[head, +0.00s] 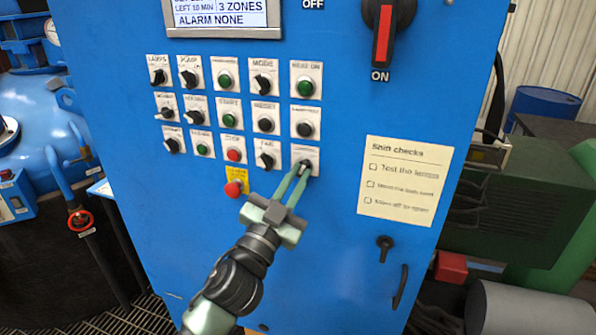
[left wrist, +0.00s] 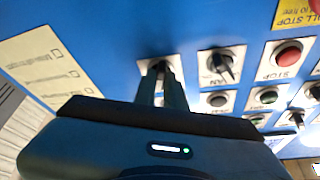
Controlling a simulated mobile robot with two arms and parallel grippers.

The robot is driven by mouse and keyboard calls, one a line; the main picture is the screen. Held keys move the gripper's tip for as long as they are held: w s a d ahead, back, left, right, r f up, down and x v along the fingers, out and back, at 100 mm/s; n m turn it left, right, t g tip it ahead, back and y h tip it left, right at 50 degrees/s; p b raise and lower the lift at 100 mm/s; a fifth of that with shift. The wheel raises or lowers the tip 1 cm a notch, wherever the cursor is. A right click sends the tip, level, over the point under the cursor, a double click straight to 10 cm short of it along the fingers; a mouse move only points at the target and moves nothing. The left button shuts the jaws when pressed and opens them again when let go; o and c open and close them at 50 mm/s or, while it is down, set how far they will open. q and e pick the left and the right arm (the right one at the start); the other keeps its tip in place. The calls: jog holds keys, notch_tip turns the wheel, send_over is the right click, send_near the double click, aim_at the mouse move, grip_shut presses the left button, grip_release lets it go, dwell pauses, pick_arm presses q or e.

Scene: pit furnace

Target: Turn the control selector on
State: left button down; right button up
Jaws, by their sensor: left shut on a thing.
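The control selector (head: 309,168) is a small dark knob on a white plate, at the right end of the bottom row on the blue cabinet. My left gripper (head: 303,170) reaches up to it from below, with its two green fingers shut on the knob. In the left wrist view the fingers (left wrist: 161,82) also meet the dark selector knob (left wrist: 159,66), which they partly hide. I cannot read the knob's pointer position. My right gripper is not in view.
The FAN selector (head: 265,160) sits just left. A red emergency button (head: 233,189) is left of my gripper. A checklist (head: 398,175) is at right, and a large red-handled switch (head: 383,32) is above. A cabinet key (head: 384,243) projects lower right.

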pick_arm(q)
jog(key=shift+a+r+m+g+h+p, duration=0.1)
jog(key=shift+m+g+h+p, duration=0.35)
jog(key=shift+m, duration=0.55)
jog(key=c, duration=1.5)
grip_release()
